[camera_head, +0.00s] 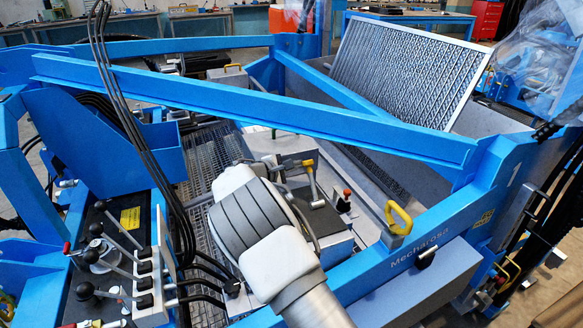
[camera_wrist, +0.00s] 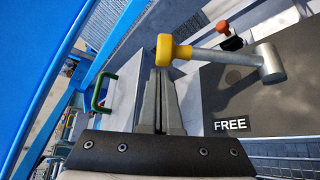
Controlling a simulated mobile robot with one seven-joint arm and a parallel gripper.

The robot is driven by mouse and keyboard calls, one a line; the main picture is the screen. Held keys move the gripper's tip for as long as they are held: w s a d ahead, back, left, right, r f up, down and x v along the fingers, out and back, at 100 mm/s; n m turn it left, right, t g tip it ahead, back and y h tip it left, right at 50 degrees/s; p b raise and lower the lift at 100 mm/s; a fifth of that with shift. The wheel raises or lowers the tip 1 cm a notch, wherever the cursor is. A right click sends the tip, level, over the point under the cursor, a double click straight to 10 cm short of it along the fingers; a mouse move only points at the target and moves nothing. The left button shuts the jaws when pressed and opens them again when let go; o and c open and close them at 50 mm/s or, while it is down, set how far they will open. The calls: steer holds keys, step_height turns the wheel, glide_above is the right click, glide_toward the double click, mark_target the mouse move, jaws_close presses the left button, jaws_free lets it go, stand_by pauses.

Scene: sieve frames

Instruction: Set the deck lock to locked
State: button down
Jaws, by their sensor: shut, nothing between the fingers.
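The deck lock appears to be the lever with a yellow grip (camera_wrist: 172,50) and a grey bar running right to a round metal pivot (camera_wrist: 268,62) in the wrist view. A sign reading FREE (camera_wrist: 229,124) sits on the dark plate below the pivot. In the head view the yellow-ended lever (camera_head: 308,164) stands just beyond my arm. My gripper (camera_wrist: 161,74) is shut and empty. Its fingertips appear close below the yellow grip in the wrist view; I cannot tell whether they touch. The gripper is mostly hidden behind my wrist in the head view.
A red knob (camera_head: 346,193) stands right of the lever. A yellow loop handle (camera_head: 398,217) is on the blue frame. A long blue beam (camera_head: 260,108) crosses behind my arm. Black-knobbed levers (camera_head: 120,235) and hoses are at left. A green handle (camera_wrist: 103,90) shows in the wrist view.

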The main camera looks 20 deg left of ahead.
steer(key=shift+s+d+r, duration=0.1)
steer(key=shift+d+r, duration=0.05)
steer(key=shift+d, duration=0.05)
steer(key=shift+s+b, duration=0.15)
steer(key=shift+b, duration=0.6)
steer(key=shift+s+d+r+b, duration=0.1)
steer(key=shift+d+r+b, duration=0.1)
steer(key=shift+b, duration=0.1)
